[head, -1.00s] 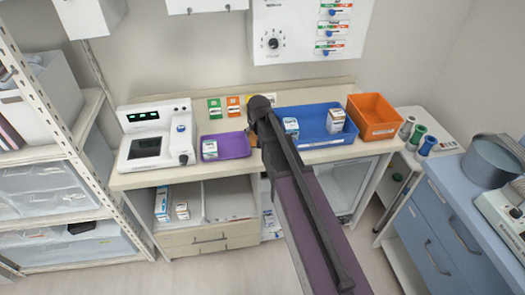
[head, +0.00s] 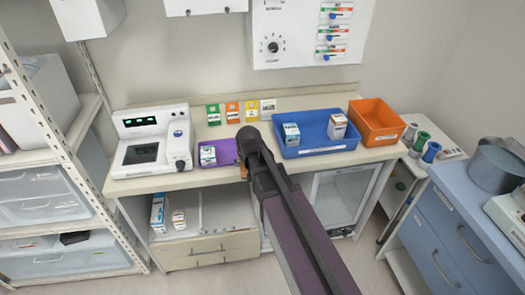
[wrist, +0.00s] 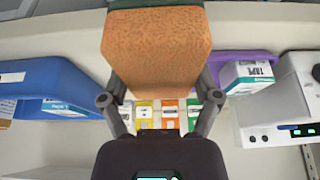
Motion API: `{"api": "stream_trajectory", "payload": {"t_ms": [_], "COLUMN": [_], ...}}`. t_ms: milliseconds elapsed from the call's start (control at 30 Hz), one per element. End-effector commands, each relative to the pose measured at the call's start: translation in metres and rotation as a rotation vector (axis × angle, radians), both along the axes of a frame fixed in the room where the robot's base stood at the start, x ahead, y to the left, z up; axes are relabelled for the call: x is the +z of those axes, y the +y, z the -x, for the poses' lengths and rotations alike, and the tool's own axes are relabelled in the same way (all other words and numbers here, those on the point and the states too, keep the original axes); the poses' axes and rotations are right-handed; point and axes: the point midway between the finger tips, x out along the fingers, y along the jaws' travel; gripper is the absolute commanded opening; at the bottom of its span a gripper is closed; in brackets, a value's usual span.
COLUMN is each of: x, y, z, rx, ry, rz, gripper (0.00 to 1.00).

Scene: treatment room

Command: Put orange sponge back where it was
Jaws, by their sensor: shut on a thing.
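The orange sponge (wrist: 157,50) fills the upper middle of the wrist view, with a dark green layer along its top edge. My gripper (wrist: 160,92) is shut on it, with a finger at each side. In the head view my gripper (head: 245,163) is above the front edge of the bench (head: 215,179), between the purple tray and the blue tray. Only a sliver of the sponge (head: 243,172) shows there; my arm hides the rest. In the head view, I cannot tell its exact height above the bench.
The purple tray (head: 225,148) holds a small box. The blue tray (head: 312,143) holds two boxes, and an orange bin (head: 377,118) stands right of it. Several coloured cards (head: 232,112) stand at the back. A white device (head: 150,142) stands left.

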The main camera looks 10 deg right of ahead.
Motion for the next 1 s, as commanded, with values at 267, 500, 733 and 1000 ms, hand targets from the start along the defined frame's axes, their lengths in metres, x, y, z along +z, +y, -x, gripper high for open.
{"api": "stream_trajectory", "payload": {"t_ms": [267,500,733,1000], "x": [-0.004,-0.009,-0.012,-0.014], "y": [-0.017,-0.039,-0.058,-0.067], "z": [-0.036,-0.076,-0.111,-0.126], "rx": [-0.002,0.000,0.000,0.002], "ry": [0.000,0.000,0.000,0.000], "rz": [-0.001,0.000,-0.001,0.000], "gripper": [0.42,0.42,0.42,0.42]}}
